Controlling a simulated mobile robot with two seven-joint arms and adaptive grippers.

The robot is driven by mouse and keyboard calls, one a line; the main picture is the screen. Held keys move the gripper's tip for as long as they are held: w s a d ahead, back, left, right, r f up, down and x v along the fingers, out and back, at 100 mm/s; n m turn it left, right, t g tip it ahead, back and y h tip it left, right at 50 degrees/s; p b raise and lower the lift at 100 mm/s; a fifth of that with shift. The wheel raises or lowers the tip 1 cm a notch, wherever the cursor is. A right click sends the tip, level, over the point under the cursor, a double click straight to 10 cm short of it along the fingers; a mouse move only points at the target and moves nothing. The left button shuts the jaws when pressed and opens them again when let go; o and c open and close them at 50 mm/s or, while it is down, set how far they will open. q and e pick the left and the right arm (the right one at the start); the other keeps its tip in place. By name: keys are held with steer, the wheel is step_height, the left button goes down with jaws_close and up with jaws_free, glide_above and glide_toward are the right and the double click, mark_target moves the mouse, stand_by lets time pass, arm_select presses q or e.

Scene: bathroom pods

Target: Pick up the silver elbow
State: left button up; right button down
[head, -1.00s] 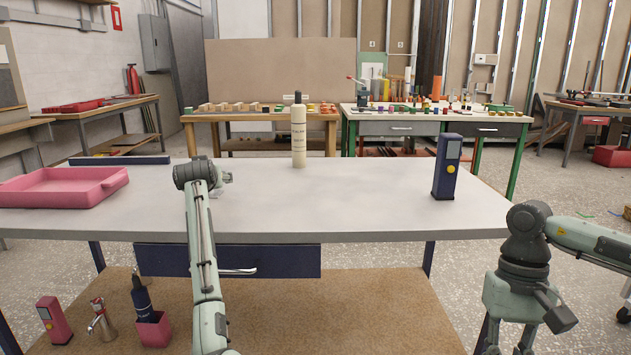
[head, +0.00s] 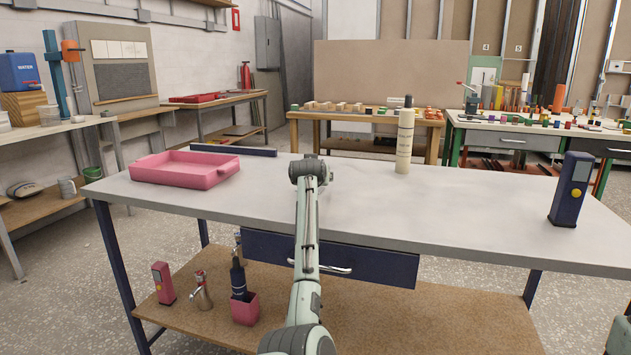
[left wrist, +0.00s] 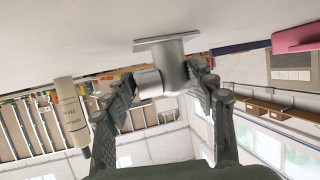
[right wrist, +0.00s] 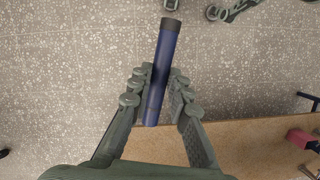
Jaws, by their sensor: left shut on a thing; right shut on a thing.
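The silver elbow (left wrist: 168,64) is a grey metal bend with a flat flange, seen in the left wrist view. My left gripper (left wrist: 162,88) is shut on it, with one finger at each side. The flange is at the table surface; I cannot tell whether it touches. In the head view my left gripper (head: 314,170) is over the table's middle, and the arm largely hides the elbow. My right gripper (right wrist: 152,90) is shut on a dark blue cylinder (right wrist: 162,68) with a black end, held over the floor and brown shelf.
On the table (head: 450,215) are a pink tray (head: 190,172) at left, a cream bottle (head: 405,140) behind right, and a navy device (head: 570,190) at the right end. Several items stand on the lower shelf (head: 430,325). The table between gripper and navy device is mostly clear.

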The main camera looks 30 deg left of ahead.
arm_select(q)
steer(key=shift+r, duration=0.1)
steer(key=shift+c, duration=0.2)
steer(key=shift+r, duration=0.5)
steer(key=r, duration=0.3)
steer(key=shift+s+a+r, duration=0.25)
steer(key=shift+s+a, duration=0.05)
steer(key=shift+s, duration=0.1)
steer(key=s+a+r+b, duration=0.1)
steer(key=s+a+r, duration=0.4)
steer(key=s, duration=0.4)
steer(key=shift+s+a+r, duration=0.15)
steer(key=shift+r, duration=0.55)
steer(key=shift+f, duration=0.1)
steer(key=shift+w+d+f, duration=0.6)
steer(key=shift+w+f, duration=0.2)
steer(key=shift+w, duration=0.05)
steer(key=shift+w+d+f, duration=0.2)
steer(key=shift+w+f, duration=0.15)
jaws_close()
steer(key=shift+w+d+f, duration=0.8)
steer(key=shift+w+f, duration=0.5)
steer(key=shift+f, duration=0.05)
steer(key=shift+w+d+f, duration=0.8)
steer(key=shift+w+f, duration=0.5)
steer(key=shift+f, duration=0.05)
steer(key=shift+w+d+f, duration=0.8)
steer(key=shift+w+f, duration=0.5)
steer(key=shift+f, duration=0.05)
